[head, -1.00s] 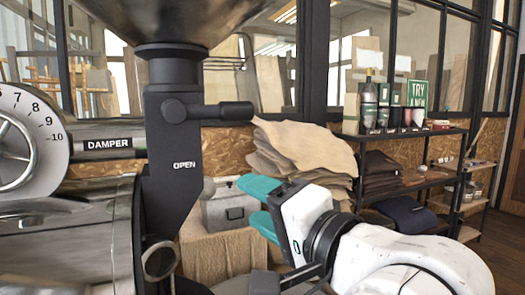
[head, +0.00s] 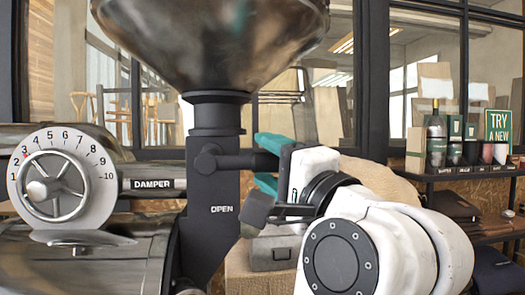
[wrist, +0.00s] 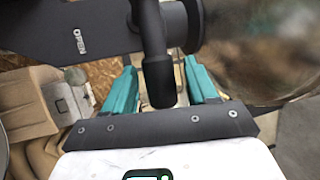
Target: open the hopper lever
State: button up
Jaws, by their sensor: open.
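The hopper lever (head: 238,161) is a dark bar sticking out to the right, roughly level, from a round pivot on the black column under the metal hopper (head: 215,45). The column carries the word OPEN (head: 222,209) below the lever. My gripper (head: 264,163) is open, with one teal finger above the lever's end and one below it. In the wrist view the lever's dark grip (wrist: 158,78) lies between the two spread fingers (wrist: 160,72), with gaps visible on both sides.
A damper dial (head: 62,180) and the roaster's metal body (head: 90,265) are to the left. A grey case (head: 273,252) and burlap sacks (head: 385,180) are behind my arm. A shelf (head: 470,172) with bottles and cups stands at the right by the windows.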

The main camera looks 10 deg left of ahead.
jog(key=shift+x, duration=1.15)
jog(key=shift+c, duration=0.3)
grip_shut()
jog(key=shift+f, duration=0.1)
